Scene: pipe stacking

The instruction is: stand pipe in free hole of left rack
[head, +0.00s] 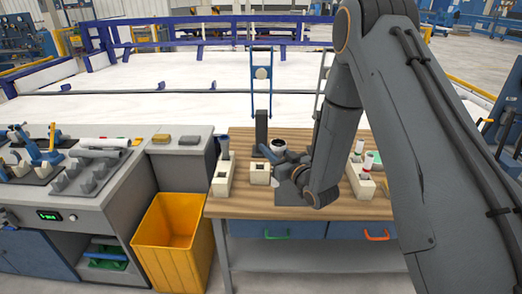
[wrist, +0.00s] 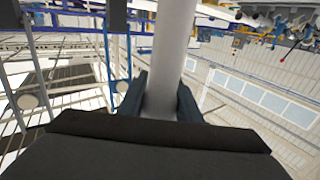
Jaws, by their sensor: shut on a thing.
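My gripper (wrist: 160,98) is shut on a light grey pipe (wrist: 174,45), which runs between its two dark blue fingers and out of the top of the wrist view. The left rack (head: 222,182) is a cream block left of my gripper. A blue-grey pipe (head: 225,149) stands in its rear part; a dark hole shows nearer the front. The held pipe is apart from this rack.
A right rack (head: 358,178) holds pipes with red and green marks, partly behind my arm. A dark post (head: 261,127) stands behind. A yellow bin (head: 170,240) is left of the table.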

